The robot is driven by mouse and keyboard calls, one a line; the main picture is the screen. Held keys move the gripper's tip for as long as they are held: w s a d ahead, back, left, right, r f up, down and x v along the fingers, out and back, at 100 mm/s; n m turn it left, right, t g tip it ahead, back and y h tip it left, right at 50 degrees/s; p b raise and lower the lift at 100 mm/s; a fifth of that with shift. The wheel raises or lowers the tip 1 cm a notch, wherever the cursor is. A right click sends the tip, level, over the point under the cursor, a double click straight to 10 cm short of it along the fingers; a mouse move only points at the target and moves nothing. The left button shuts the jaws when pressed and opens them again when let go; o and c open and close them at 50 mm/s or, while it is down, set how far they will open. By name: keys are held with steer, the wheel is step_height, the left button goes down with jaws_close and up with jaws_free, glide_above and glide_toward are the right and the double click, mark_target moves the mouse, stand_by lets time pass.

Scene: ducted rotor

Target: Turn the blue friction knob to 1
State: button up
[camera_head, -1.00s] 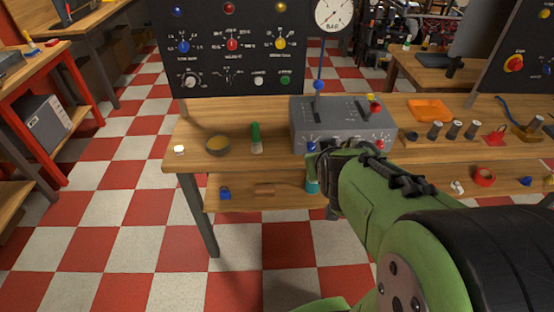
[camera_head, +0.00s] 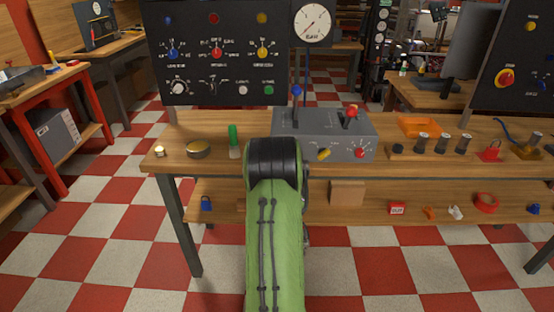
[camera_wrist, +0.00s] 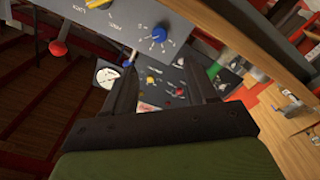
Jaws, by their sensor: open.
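In the wrist view a blue knob (camera_wrist: 158,35) sits on the face of a grey control box, with a ring of small marks around it; the marks are too small to read. My gripper (camera_wrist: 160,66) is open and empty, with its two dark fingers spread below the knob in the picture and not visibly touching it. In the head view the grey box (camera_head: 325,143) stands on the bench, and my arm hides its left front part and my gripper. Another blue knob (camera_head: 173,53) is on the black upright panel. The label naming the friction knob is not legible.
The box also carries a yellow knob (camera_head: 323,154), a red knob (camera_head: 360,153) and a red-topped lever (camera_head: 352,111). A blue-balled rod (camera_head: 296,90) rises from its left side. A dial gauge (camera_head: 313,22) stands behind.

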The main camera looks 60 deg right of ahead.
steer(key=p+x, duration=0.5)
steer(key=x, duration=0.9)
steer(key=c, duration=1.1)
steer(key=shift+o, duration=0.2)
